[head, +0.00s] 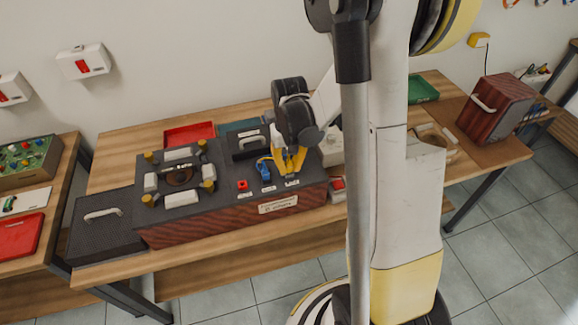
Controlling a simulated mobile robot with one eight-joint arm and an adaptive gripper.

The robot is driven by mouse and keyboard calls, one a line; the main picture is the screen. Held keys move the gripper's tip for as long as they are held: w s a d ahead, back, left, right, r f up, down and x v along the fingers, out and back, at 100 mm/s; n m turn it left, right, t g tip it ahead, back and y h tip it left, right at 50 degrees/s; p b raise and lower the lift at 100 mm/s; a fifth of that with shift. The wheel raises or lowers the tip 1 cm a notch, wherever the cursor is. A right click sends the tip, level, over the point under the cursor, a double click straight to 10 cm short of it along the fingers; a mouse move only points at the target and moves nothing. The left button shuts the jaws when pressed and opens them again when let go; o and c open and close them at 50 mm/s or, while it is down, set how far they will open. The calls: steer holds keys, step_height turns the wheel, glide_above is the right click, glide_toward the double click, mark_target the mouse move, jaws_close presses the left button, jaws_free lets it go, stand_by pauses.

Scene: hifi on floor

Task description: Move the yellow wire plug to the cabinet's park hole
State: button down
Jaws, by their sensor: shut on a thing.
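The cabinet (215,222) is a dark-topped box with a reddish wood front and a pale label, in the middle of the table. My gripper (291,172) points down over the right part of its top and is shut on the yellow wire plug. The yellow plug and the yellow finger parts blend together, so the plug's outline and its tip are hard to make out. A thin yellow wire (263,159) shows just left of the fingers. A blue plug (265,172) and a red socket piece (242,185) stand left of the gripper. I cannot make out the park hole.
Yellow-capped posts and pale blocks (181,155) rise from the cabinet's left top. A dark lid with a handle (100,222) lies at left. Red (189,134) and green (423,90) trays lie behind. A wooden box (496,108) stands at right. My arm column blocks the middle right.

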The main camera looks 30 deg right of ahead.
steer(key=shift+f, duration=0.3)
stand_by(0.5)
steer(key=c, duration=1.4)
jaws_free()
step_height(320, 180, up, 12)
steer(key=shift+f, duration=0.1)
steer(key=shift+r+p, duration=1.7)
steer(key=shift+r, duration=0.9)
